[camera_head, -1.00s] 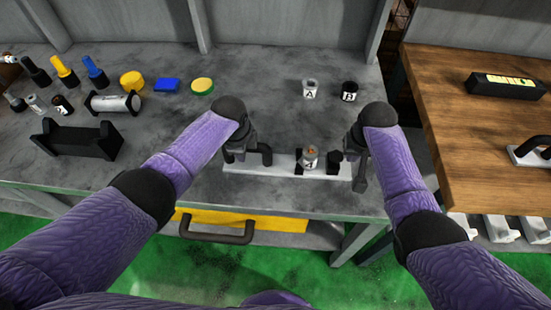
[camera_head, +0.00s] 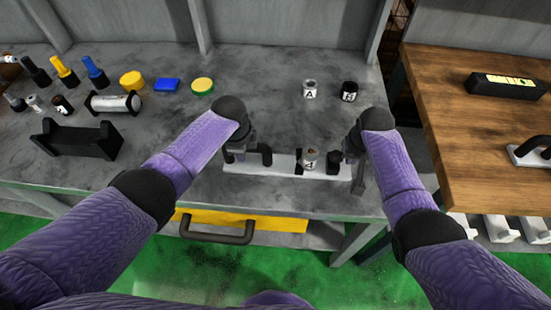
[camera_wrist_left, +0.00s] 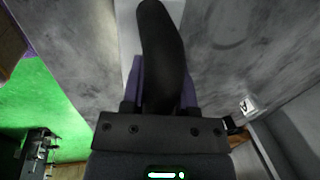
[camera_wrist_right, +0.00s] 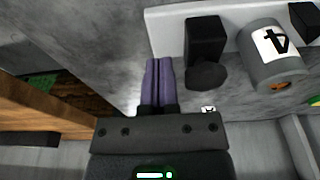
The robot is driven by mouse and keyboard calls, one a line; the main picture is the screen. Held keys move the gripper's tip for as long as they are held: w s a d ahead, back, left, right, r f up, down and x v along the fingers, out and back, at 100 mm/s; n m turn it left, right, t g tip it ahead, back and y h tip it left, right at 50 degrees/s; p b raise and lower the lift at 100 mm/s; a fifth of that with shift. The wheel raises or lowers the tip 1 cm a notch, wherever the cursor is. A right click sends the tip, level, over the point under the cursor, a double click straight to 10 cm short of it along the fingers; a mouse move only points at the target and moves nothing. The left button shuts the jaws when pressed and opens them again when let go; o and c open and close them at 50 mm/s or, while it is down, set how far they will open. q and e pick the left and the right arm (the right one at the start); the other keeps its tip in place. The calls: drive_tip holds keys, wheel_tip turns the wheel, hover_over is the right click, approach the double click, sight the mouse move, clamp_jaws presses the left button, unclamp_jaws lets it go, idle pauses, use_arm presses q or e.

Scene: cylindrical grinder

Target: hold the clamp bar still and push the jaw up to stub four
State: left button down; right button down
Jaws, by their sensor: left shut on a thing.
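The pale clamp bar (camera_head: 285,165) lies along the front of the grey bench. My left gripper (camera_head: 238,157) is shut on its black handle (camera_head: 266,155); the left wrist view shows the handle (camera_wrist_left: 160,40) between the purple fingers. Stub four (camera_head: 309,159), a grey cylinder marked 4, stands on the bar; it also shows in the right wrist view (camera_wrist_right: 272,58). The black jaw (camera_wrist_right: 206,40) with a round knob stands beside it, with a small gap between them. My right gripper (camera_wrist_right: 157,82) is shut and empty, just off the jaw's outer side.
A black fixed block (camera_wrist_right: 307,20) stands on the stub's other side. Cups marked A (camera_head: 310,89) and B (camera_head: 348,91) stand behind the bar. Tools and a black cradle (camera_head: 77,139) are at the left. A wooden table (camera_head: 470,130) is at the right.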

sight(332, 155)
drive_tip(key=shift+f, duration=1.15)
idle(0.4)
drive_tip(key=shift+r, duration=1.75)
use_arm(q)
drive_tip(key=shift+d, duration=0.1)
use_arm(e)
drive_tip(key=shift+a, duration=2.45)
drive_tip(key=shift+w+r, duration=0.1)
drive_tip(key=shift+r, duration=0.85)
drive_tip(key=shift+d+r, duration=0.25)
drive_tip(key=shift+r, duration=1.05)
drive_tip(key=shift+d+r, duration=0.25)
drive_tip(key=shift+r, duration=1)
